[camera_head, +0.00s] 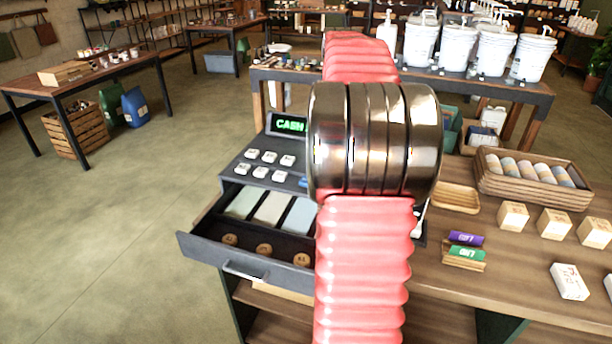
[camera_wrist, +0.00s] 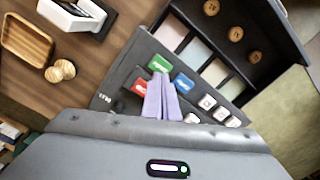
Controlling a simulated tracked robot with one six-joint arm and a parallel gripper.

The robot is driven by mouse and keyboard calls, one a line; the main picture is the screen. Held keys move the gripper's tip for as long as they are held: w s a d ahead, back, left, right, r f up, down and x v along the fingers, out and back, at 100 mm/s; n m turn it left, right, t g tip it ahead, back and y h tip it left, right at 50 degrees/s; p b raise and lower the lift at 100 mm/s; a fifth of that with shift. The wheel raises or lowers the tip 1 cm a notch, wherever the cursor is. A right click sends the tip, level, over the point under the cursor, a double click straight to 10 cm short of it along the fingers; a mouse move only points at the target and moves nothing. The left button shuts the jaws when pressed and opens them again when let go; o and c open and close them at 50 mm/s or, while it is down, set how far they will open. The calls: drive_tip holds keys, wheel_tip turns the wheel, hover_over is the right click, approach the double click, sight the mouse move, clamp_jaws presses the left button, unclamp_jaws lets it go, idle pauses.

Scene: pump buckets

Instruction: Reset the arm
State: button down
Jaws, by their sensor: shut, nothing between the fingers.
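My gripper (camera_wrist: 160,80) shows in the wrist view with its two pale purple fingers shut together and nothing between them. It is over the keys of the black cash register (camera_wrist: 135,100), beside the green, red and blue keys; I cannot tell whether it touches them. In the head view my red ribbed arm with its dark metal joint crosses the middle and hides the gripper and part of the register (camera_head: 262,150). The register's display reads "CASH" in green. Its drawer (camera_head: 245,262) is open, with notes at the back and round wooden tokens in front.
The register stands on a wooden counter (camera_head: 440,280) with a small wooden tray (camera_head: 455,197), a basket of rolls (camera_head: 535,175), several small boxes and a card holder (camera_head: 464,258). White pump buckets (camera_head: 495,50) stand on a table behind.

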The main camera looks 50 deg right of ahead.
idle(0.3)
drive_tip(key=shift+w+d, duration=0.2)
drive_tip(key=shift+w, duration=0.05)
wheel_tip(320, 180, down, 3)
drive_tip(key=shift+r+m, duration=0.15)
drive_tip(key=shift+m, duration=0.15)
drive_tip(key=shift+s+a+f, duration=0.1)
drive_tip(key=shift+a+f, duration=0.3)
drive_tip(key=shift+a, duration=0.2)
drive_tip(key=shift+s+a+f, duration=0.1)
drive_tip(key=shift+a+f, duration=0.3)
drive_tip(key=shift+a, duration=0.15)
drive_tip(key=s+a+n+t, duration=0.2)
drive_tip(key=a, duration=1.1)
drive_tip(key=s+a+n+t, duration=0.1)
drive_tip(key=s+a+n, duration=0.1)
drive_tip(key=a, duration=1.2)
drive_tip(key=s+a+n+t, duration=0.2)
drive_tip(key=s+a+n, duration=0.1)
drive_tip(key=a, duration=1)
drive_tip(key=shift+a+f+n+t, duration=0.3)
drive_tip(key=shift+a+f+n, duration=0.1)
drive_tip(key=shift+n, duration=0.1)
